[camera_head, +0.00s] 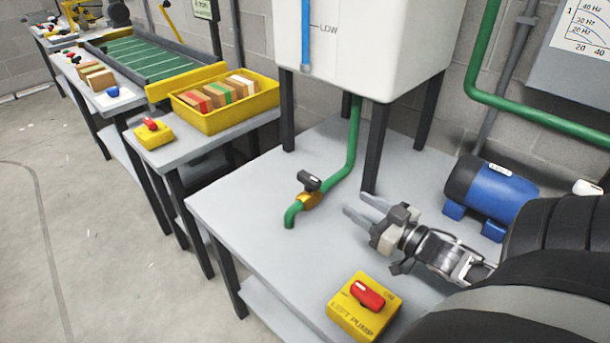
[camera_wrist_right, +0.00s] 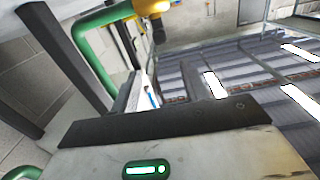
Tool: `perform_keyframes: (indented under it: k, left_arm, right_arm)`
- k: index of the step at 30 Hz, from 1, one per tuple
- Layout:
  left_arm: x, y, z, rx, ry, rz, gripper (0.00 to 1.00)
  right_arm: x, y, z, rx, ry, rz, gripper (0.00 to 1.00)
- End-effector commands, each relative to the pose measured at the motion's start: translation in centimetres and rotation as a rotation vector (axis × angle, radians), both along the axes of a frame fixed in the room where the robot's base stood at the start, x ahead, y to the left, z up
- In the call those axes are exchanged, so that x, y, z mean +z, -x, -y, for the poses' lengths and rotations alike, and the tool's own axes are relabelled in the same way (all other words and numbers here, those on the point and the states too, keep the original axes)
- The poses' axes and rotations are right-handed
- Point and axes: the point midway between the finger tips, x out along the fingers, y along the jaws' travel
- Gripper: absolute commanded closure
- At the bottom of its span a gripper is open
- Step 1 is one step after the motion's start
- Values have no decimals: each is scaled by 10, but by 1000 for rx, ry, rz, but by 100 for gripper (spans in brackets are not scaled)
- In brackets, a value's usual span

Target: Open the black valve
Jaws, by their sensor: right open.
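The black valve handle (camera_head: 309,181) sits on a brass valve body (camera_head: 310,199) in the green pipe (camera_head: 352,140) that comes down from the white tank. The pipe ends in a downturned spout over the grey table. My right gripper (camera_head: 355,206) is to the right of the valve, its two fingers apart and pointing toward it. It is empty and does not touch the handle. My left gripper is not in view.
The white tank (camera_head: 370,45) stands on dark legs (camera_head: 376,145) behind the valve. A blue motor (camera_head: 490,190) is at right. A yellow box with a red switch (camera_head: 365,305) is at the table's front. A yellow bin (camera_head: 225,115) stands on the left table.

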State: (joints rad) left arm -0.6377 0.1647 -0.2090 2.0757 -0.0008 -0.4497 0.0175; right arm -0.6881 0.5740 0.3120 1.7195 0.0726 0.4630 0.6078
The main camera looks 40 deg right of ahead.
Motion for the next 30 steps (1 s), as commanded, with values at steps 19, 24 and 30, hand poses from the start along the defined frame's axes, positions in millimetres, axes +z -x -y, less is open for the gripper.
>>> perform_keyframes:
  k: [19, 24, 30]
  left_arm:
    - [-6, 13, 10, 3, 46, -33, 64]
    - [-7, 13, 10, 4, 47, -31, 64]
    - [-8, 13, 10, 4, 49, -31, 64]
  right_arm:
    - [-1, -97, -8, 12, 38, 6, 55]
    - [-1, -128, -11, 11, 38, 4, 55]
    - [-2, -148, -13, 11, 37, 3, 55]
